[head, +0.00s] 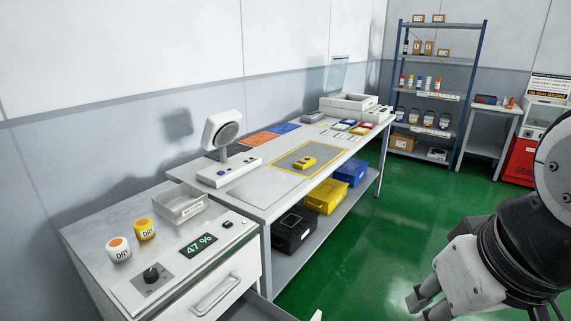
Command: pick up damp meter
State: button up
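A small yellow handheld device (305,163), which looks like the damp meter, lies on a grey mat (283,163) with a yellow border on the long workbench. It is too small here to read any marking on it. My gripper (424,303) is at the lower right, over the green floor, well to the right of the bench and apart from the device. Its fingers are partly cut off by the frame's bottom edge, and nothing shows between them. Whether they are open or shut is unclear.
A drawer cabinet (85,240) in front carries two jars marked DRY (119,250), a metal tray (180,206) and a 47 % display (199,246). Bins (326,198) sit below.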

aim_at(305, 162)
jog(key=i+l+u, duration=0.2)
jog(key=i+l, duration=0.25)
jog(key=i, duration=0.45)
jog(key=i+l+u, duration=0.2)
jog(key=i+l, duration=0.4)
jog(key=i, duration=0.25)
jog(key=i+l+u, duration=0.15)
jog(key=i+l, duration=0.55)
jog(key=i, duration=0.1)
